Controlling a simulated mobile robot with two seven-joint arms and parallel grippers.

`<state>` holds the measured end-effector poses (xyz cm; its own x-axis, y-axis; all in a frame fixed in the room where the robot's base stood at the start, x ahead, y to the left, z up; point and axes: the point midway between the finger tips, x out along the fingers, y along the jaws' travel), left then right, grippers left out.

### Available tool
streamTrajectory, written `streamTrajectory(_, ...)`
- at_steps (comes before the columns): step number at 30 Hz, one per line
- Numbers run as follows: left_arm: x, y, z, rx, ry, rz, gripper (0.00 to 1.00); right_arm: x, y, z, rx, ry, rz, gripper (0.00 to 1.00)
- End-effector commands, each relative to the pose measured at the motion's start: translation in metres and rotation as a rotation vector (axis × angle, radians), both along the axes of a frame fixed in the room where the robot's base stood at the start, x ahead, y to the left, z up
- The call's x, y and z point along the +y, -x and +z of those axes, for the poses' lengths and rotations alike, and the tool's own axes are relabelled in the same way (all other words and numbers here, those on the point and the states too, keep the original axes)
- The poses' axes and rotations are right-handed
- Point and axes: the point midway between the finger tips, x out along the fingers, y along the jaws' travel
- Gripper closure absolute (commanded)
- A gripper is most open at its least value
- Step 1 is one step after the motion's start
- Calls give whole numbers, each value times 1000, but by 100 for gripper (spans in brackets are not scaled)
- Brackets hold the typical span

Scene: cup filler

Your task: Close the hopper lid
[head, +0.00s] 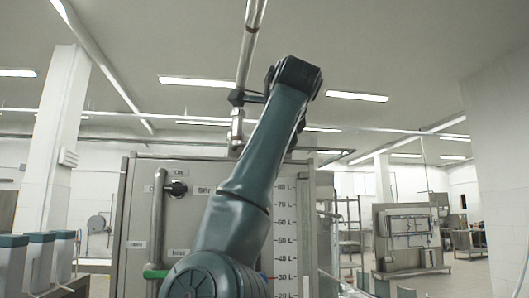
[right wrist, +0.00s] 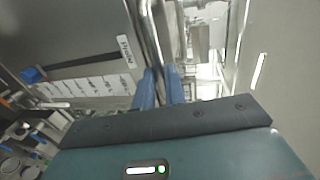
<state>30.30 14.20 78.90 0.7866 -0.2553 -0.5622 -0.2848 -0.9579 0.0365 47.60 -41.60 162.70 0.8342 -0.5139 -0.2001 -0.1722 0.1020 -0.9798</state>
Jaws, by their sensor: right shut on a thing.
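In the right wrist view my right gripper (right wrist: 159,73) has its blue fingers closed around a shiny metal bar (right wrist: 146,30), which runs up the picture from between them. A grey panel (right wrist: 75,25) with a small white label lies left of the bar. I cannot tell whether this panel is the hopper lid. In the head view my raised teal arm covers the middle of a grey metal cabinet (head: 138,215) with a litre scale (head: 284,230) on its right side. My left gripper is out of view.
A bent pipe with a green part (head: 155,272) stands at the cabinet's left. Several grey bins (head: 40,262) stand at far left. Steel equipment (head: 405,235) stands in the right background.

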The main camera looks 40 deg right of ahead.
Motion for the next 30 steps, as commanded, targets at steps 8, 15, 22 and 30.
streamTrajectory(8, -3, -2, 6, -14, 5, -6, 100, 3, 3, -2, 10, -7, 3, 100)
streamTrajectory(15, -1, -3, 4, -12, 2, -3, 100, 2, 2, -2, 8, -7, 3, 71)
streamTrajectory(22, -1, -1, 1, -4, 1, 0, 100, 2, 2, -1, 6, -5, 2, 66)
streamTrajectory(30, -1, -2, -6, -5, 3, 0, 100, 13, 19, 2, 2, -3, 4, 66)
